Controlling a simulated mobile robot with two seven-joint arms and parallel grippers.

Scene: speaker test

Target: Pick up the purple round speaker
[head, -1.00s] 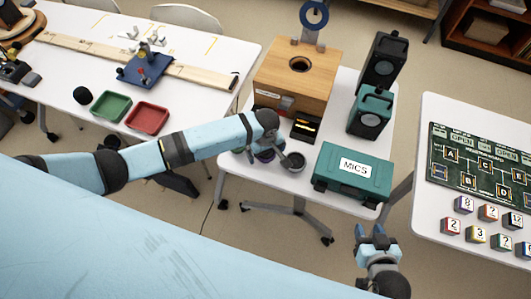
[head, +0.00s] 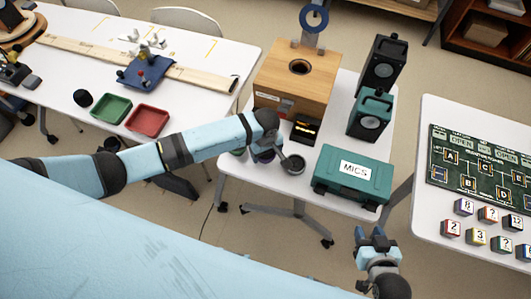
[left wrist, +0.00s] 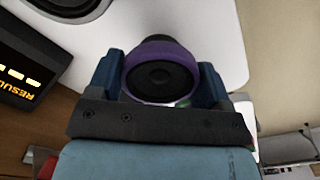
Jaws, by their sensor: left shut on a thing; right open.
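The purple round speaker (left wrist: 160,72) sits between the two blue fingers of my left gripper (left wrist: 158,80) in the left wrist view, its dark cone facing the camera. The fingers are shut on its sides. In the head view my left gripper (head: 264,154) is over the front left part of the middle table (head: 300,186), and the speaker is mostly hidden by the wrist and fingers. I cannot tell exactly how far it is above the table top. My right gripper (head: 374,237) is open and empty, in front of the table's near right edge.
A dark grey round speaker (head: 293,164) stands close right of my left gripper. Behind are a black display box (head: 305,129) and a wooden box (head: 296,80). A teal MICS case (head: 352,183) and two upright speakers (head: 371,114) are on the right.

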